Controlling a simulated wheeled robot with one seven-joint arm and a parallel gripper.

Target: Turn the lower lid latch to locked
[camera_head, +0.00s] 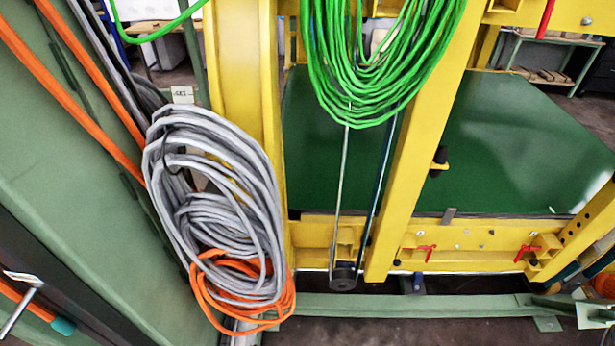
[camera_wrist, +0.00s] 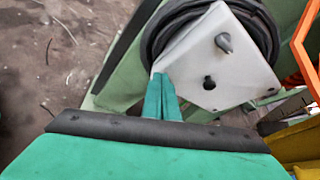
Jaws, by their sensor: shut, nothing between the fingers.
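The upper latch (camera_wrist: 224,42) has a short grip tilted down to the right. The lower latch (camera_wrist: 209,82) is a small dark knob; whether it is locked cannot be told. My gripper (camera_wrist: 164,84) is teal, and its fingers are together with nothing seen between them. The fingertips appear left of the lower latch, over the box's left edge; contact with the box cannot be told. I do not make out the box or the gripper in the head view.
A black cable coil (camera_wrist: 265,35) hangs around the box. In the head view, grey cables (camera_head: 215,190), orange cables (camera_head: 240,298) and a green coil (camera_head: 380,70) hang by a yellow frame (camera_head: 415,150). Bare floor (camera_wrist: 40,60) lies left of the box.

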